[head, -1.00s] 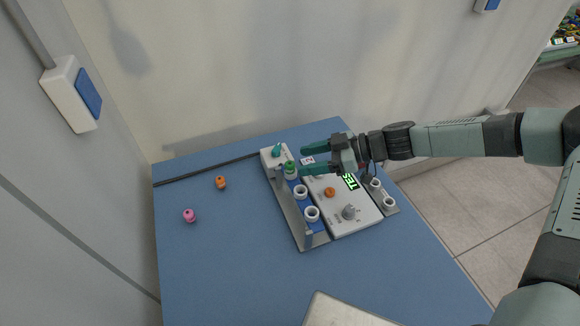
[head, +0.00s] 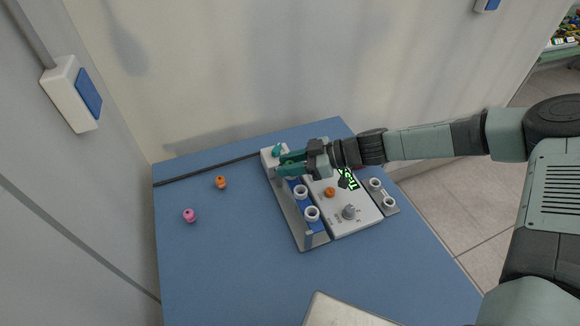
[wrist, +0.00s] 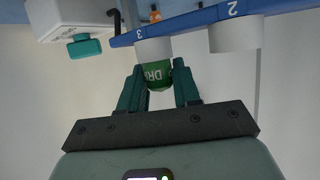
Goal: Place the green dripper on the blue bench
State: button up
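The green dripper (wrist: 159,76), with white lettering, sits in the white holder marked 3 on the blue rail (wrist: 190,20) in the wrist view. In the head view it is mostly hidden by my gripper (head: 281,164); only a bit of green shows between the fingers. My gripper is open, with one finger on each side of the dripper. Whether either finger touches it I cannot tell. The blue bench (head: 225,265) carries the whole device.
A white device with a lit green display (head: 348,179) stands beside the rail. Two empty white holders (head: 312,213) are on the rail's near part. An orange piece (head: 221,182) and a pink piece (head: 189,215) lie on the bench at left. The bench's front left is clear.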

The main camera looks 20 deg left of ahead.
aim_at(291, 163)
grip_shut()
notch_tip(291, 163, up, 10)
jog(key=shift+f, duration=0.1)
jog(key=shift+w+d, duration=0.1)
jog(key=w+d+r+m+t+h, duration=0.3)
jog(key=d+r+m+t, duration=0.2)
jog(key=d+r, duration=0.4)
jog(key=w+d+r+m+t+h, duration=0.3)
jog(key=d+r+m+t, duration=0.3)
jog(key=d+r, duration=0.4)
jog(key=w+d+r+m+t+h, duration=0.3)
jog(key=d+r+m+t, duration=0.3)
jog(key=d+r, duration=0.3)
jog(key=d+m, duration=0.1)
jog(key=d, duration=0.3)
jog(key=shift+r, duration=0.35)
